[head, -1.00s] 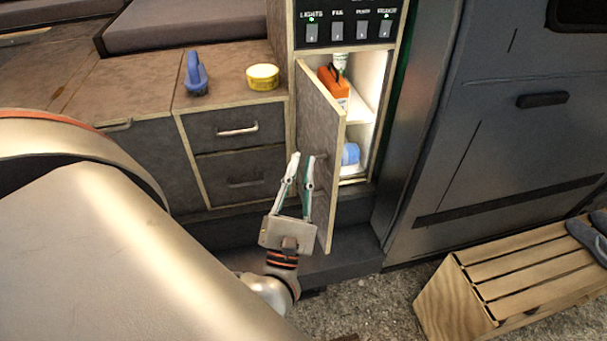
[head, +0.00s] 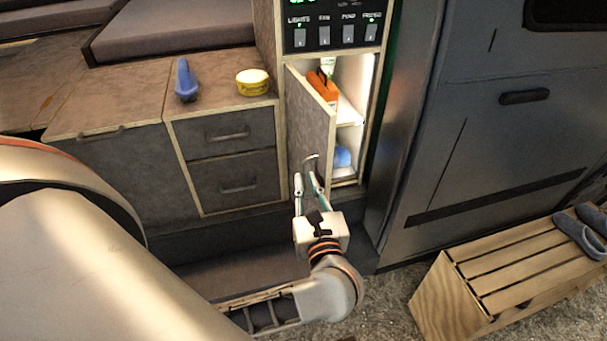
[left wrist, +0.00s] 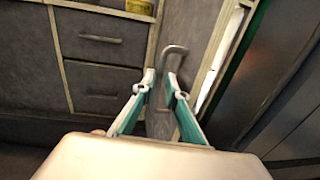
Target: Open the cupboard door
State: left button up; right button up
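The cupboard door (head: 311,118) is hinged on its left side and stands partly open, swung out toward me. Its bar handle (head: 311,158) is on the outer face near the free edge, and the handle also shows in the left wrist view (left wrist: 174,50). My left gripper (head: 308,181) is at the handle, with its fingers apart. In the left wrist view its fingertips (left wrist: 160,84) lie on either side of the handle's lower part; I cannot tell whether they touch it. My right gripper is not in view.
The lit cupboard holds an orange item (head: 322,88) and a blue item (head: 342,156). Drawers (head: 232,130) stand to its left, below a counter with a blue object (head: 186,80) and a yellow tin (head: 253,82). A slatted wooden bench (head: 520,262) is at lower right.

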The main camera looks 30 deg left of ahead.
pick_arm(q)
jog(key=shift+x, duration=1.5)
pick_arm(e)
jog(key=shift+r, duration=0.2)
pick_arm(q)
jog(key=shift+s, duration=0.1)
grip_shut()
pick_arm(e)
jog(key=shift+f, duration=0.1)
